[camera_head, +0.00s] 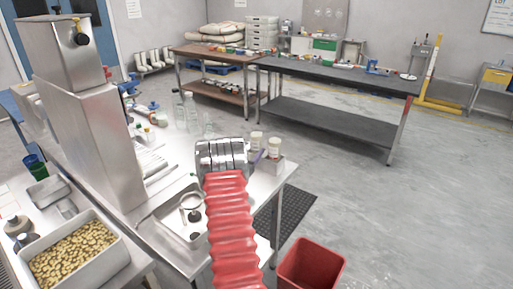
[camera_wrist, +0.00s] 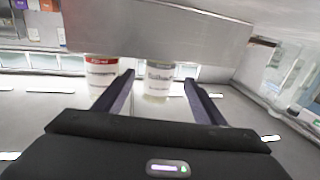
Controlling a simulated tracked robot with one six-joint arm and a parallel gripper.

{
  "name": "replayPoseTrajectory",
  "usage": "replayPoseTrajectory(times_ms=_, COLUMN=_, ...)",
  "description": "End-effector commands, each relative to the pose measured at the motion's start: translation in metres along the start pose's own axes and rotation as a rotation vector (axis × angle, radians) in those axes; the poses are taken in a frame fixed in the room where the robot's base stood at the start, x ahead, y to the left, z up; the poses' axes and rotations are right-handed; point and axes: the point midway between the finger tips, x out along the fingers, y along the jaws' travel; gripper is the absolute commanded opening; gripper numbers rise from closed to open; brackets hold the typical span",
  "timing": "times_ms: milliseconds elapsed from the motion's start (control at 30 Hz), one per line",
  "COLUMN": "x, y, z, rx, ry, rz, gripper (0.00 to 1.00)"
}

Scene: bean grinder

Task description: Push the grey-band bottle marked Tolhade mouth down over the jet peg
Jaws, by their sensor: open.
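The bottle marked Tolhade (camera_wrist: 159,82), pale with a grey band at its top, shows in the wrist view just ahead of my gripper (camera_wrist: 160,84). My gripper is open, with one dark finger on each side of that bottle's line; I cannot tell whether the fingertips reach around it. In the head view two small pale bottles stand at the steel bench's right corner, one (camera_head: 274,147) on a metal block (camera_head: 274,166). The finger (camera_head: 256,155) of my gripper shows beside them. I cannot make out the jet peg for sure in either view.
A bottle with a red band (camera_wrist: 102,76) stands left of the Tolhade bottle in the wrist view. A steel surface (camera_wrist: 160,35) spans above both. A red bin (camera_head: 310,265) stands below.

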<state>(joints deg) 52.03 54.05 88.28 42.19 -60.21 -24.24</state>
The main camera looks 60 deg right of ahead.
Motion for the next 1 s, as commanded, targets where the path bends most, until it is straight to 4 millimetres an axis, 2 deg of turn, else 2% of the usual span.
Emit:
replayPoseTrajectory(times_ms=133, x=0.012, y=0.001, z=-0.001, rx=0.001, ry=0.001, rz=0.001, gripper=0.64)
replayPoseTrajectory(times_ms=567, x=0.018, y=0.002, z=-0.001, rx=0.0, ry=0.001, rz=0.002, gripper=0.64)
replayPoseTrajectory(times_ms=1000, x=0.062, y=0.004, z=-0.002, rx=0.0, ry=0.001, rz=0.003, gripper=0.64)
